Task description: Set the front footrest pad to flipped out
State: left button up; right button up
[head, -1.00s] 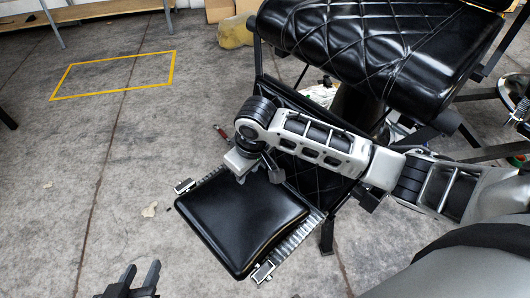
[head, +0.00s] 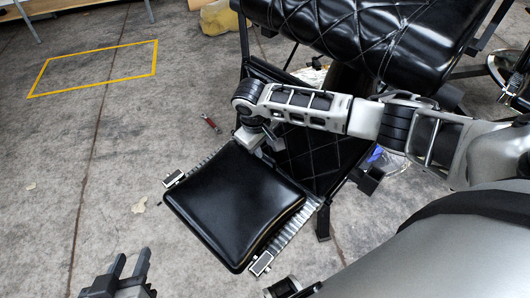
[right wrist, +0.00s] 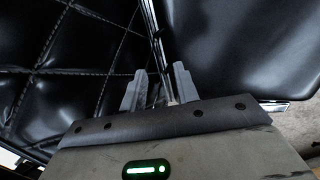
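The front footrest pad (head: 235,205) is a smooth black cushion with a ribbed metal strip along its edge. It extends outward from the lower end of the quilted leg panel (head: 308,150), toward me. In the right wrist view the smooth pad (right wrist: 250,45) is on the right and the quilted panel (right wrist: 70,60) on the left. My right gripper (right wrist: 158,85) has its fingers apart at the seam between them, with a thin metal edge beyond; I see no grip on anything. In the head view its fingertips are largely hidden. My left gripper (head: 130,272) is open and empty at the bottom left.
The black quilted chair seat (head: 375,35) overhangs the panel at the top. A red-handled tool (head: 211,123) lies on the floor left of the panel. A yellow floor rectangle (head: 95,68) marks clear concrete at the upper left. A chair leg stands right of the pad.

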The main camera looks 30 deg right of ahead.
aim_at(266, 155)
jog(key=shift+b+x, duration=0.3)
jog(key=shift+x, duration=1.45)
grip_shut()
jog(key=shift+r, duration=0.15)
